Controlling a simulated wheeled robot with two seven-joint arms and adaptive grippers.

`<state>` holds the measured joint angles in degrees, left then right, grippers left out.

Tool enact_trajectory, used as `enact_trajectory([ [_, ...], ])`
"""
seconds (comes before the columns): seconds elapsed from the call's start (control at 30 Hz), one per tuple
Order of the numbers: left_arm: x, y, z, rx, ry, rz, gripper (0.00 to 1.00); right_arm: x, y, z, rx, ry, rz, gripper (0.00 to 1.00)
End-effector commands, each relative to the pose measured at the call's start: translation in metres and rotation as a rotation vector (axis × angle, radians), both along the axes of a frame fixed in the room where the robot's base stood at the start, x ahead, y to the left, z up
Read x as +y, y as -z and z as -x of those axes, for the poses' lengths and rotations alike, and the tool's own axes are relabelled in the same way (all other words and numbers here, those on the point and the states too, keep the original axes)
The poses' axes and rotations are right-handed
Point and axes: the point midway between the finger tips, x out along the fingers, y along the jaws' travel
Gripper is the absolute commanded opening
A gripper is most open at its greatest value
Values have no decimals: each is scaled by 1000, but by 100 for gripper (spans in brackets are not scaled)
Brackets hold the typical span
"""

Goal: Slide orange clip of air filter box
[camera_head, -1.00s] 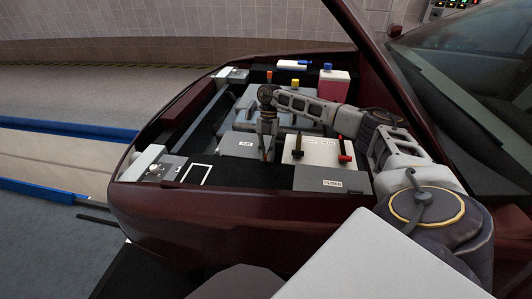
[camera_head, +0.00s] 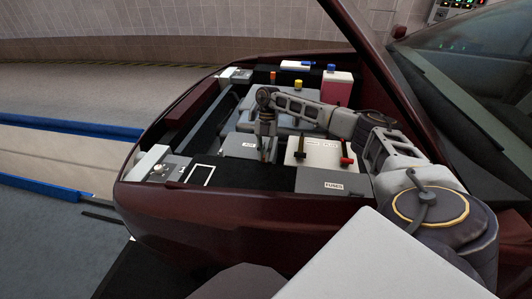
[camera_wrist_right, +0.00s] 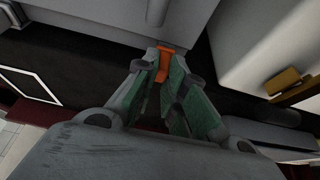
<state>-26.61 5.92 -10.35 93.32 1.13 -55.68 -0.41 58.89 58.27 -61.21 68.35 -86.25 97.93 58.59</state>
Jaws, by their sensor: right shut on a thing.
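The air filter box (camera_head: 238,146) is a grey box with a white label in the middle of the open engine bay. My right gripper (camera_head: 266,156) points down at the box's right front side. In the right wrist view, the orange clip (camera_wrist_right: 166,62) lies at the edge of the grey box (camera_wrist_right: 95,12). The fingertips of my right gripper (camera_wrist_right: 164,78), with green inner pads, are closed around the clip. The clip is partly hidden between the fingers, and it is too small to make out in the head view. My left gripper is not in view.
A white-topped battery (camera_head: 313,151) with a black and a red terminal stands right of the gripper. A grey fuse box (camera_head: 333,180) lies in front of it. A pink reservoir (camera_head: 337,88) stands at the back. The raised hood edge (camera_head: 375,65) rises close to my right arm.

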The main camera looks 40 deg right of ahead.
Motion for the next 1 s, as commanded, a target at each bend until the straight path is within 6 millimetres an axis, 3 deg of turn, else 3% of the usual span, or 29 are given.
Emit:
enact_trajectory([
  [0.33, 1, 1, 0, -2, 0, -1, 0, 3, -2, -4, -11, 0, -5, 0],
  [0.37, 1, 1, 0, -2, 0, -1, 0, 3, -2, -4, -12, 1, -6, 16],
  [0.5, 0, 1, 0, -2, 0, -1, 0, 3, -2, -4, -10, 0, -4, 34],
  [1.0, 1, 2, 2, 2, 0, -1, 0, 0, -6, -4, -8, 1, -2, 34],
])
